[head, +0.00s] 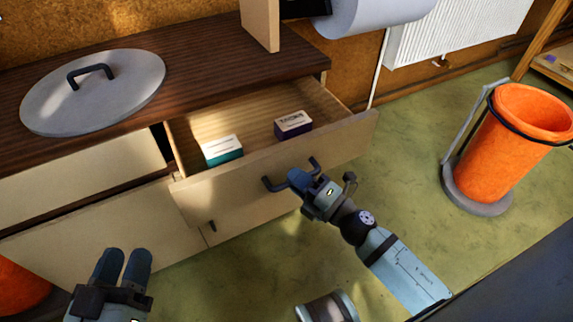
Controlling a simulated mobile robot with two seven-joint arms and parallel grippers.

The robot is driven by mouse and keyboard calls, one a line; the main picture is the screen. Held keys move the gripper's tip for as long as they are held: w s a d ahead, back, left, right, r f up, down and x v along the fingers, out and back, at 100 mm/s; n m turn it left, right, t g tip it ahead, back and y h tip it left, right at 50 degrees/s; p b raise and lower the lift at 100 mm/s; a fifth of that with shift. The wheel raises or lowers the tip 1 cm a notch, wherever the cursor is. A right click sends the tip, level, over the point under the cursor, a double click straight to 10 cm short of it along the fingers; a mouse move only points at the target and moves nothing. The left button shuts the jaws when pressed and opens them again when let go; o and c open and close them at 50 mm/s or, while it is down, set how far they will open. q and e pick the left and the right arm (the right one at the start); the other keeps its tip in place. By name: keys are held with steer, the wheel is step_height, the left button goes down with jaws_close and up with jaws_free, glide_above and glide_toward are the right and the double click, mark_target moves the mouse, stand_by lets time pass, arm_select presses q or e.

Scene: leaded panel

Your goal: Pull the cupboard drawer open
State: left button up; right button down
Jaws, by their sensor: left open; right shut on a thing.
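The cupboard drawer (347,142) stands pulled out from the cupboard, and its inside shows. Its dark handle (268,185) is on the front panel. My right gripper (297,178) is shut on the handle; its fingers hide part of the bar. A teal and white box (222,151) and a dark purple and white box (293,124) lie inside the drawer, apart from each other. My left gripper (122,262) is open and empty, low at the left, in front of the lower cupboard door (100,225).
A round grey lid (110,100) with a dark handle lies on the dark wooden top (215,66). An orange bin (515,130) stands on the floor at the right. Green floor (410,150) is clear between drawer and bin. A paper roll (375,14) is above the drawer.

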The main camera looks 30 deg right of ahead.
steer(key=shift+s+d, duration=0.1)
steer(key=shift+s, duration=1.35)
steer(key=c, duration=1.1)
jaws_free()
steer(key=shift+c, duration=0.2)
steer(key=v, duration=1.4)
steer(key=shift+p, duration=0.3)
steer(key=shift+w, duration=0.1)
